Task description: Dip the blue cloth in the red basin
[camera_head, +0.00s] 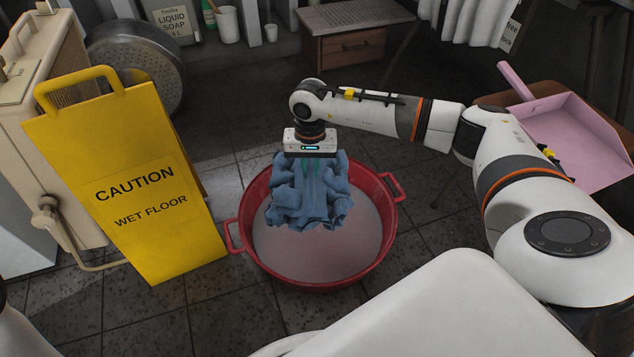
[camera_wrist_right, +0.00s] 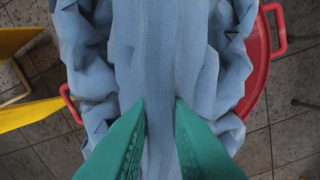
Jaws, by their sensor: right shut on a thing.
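My right gripper is shut on the cloth. In the right wrist view the green fingers of the right gripper (camera_wrist_right: 160,112) pinch a ridge of the cloth (camera_wrist_right: 205,70), which fills most of the picture. The basin's rim and handle (camera_wrist_right: 276,30) show at the right there. The basin holds a pale greyish-pink surface. Whether the cloth's lower edge touches it cannot be told. My left gripper is not in view.
A yellow wet-floor sign (camera_head: 120,180) stands left of the basin. A beige cabinet (camera_head: 45,100) and a metal drum (camera_head: 140,60) are behind it. A pink dustpan (camera_head: 565,145) lies at the right. The tiled floor around the basin (camera_head: 150,310) is mostly clear.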

